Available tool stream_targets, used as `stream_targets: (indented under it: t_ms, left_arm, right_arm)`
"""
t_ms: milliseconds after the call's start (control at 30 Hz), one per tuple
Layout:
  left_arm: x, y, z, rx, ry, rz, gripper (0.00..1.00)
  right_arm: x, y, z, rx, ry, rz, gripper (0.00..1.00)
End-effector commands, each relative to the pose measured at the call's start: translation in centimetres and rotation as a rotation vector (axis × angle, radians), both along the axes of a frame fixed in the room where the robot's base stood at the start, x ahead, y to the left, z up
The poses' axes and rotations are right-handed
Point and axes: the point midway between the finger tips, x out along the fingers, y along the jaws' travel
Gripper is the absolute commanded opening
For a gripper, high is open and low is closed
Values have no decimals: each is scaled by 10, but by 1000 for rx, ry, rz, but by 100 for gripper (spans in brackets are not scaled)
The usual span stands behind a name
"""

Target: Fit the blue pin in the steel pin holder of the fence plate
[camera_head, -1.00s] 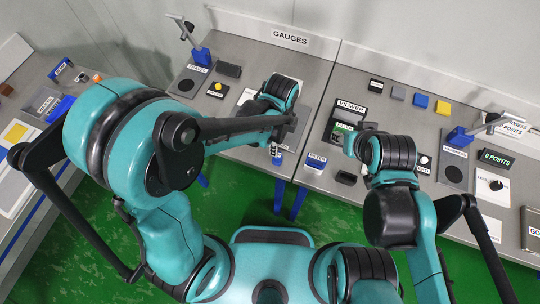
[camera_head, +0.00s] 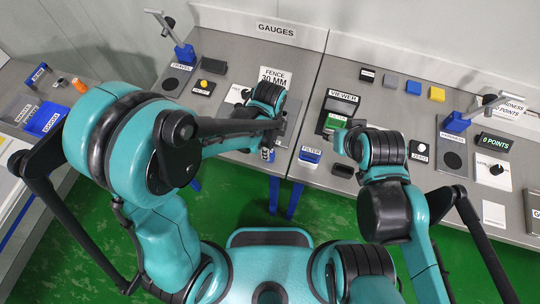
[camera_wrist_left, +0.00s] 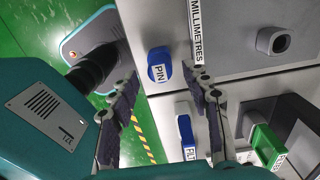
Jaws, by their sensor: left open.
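The blue pin (camera_wrist_left: 158,72), with a round face lettered PIN, shows in the left wrist view at the bench's front edge. My left gripper (camera_wrist_left: 164,80) is open, with one finger on each side of the pin and the tips near it; I cannot tell if they touch it. A grey block with a round dark hole (camera_wrist_left: 275,41), seemingly the steel pin holder, lies to the right. In the head view my left gripper (camera_head: 268,152) is over the bench edge, and the FENCE 30 MM plate (camera_head: 277,75) is partly hidden. My right gripper (camera_head: 340,143) is mostly hidden.
The blue FILTER piece (camera_head: 310,156) stands at the bench edge right of my left gripper, and in the wrist view (camera_wrist_left: 185,135). A green block (camera_wrist_left: 268,142) lies beyond it. The VIEWER sign (camera_head: 343,97) and coloured blocks (camera_head: 413,88) are further right.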

Motion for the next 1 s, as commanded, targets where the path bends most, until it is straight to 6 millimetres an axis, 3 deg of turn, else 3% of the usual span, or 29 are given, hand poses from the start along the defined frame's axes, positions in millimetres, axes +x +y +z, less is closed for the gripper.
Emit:
stream_targets:
  t_ms: [33,200,1000]
  left_arm:
    - [0,0,-13,0,0,0,48]
    - [0,0,-26,0,0,0,48]
    - [0,0,-27,0,0,0,48]
  right_arm:
    - [0,0,-13,0,0,0,40]
    - [0,0,-25,0,0,0,40]
    - [0,0,-28,0,0,0,40]
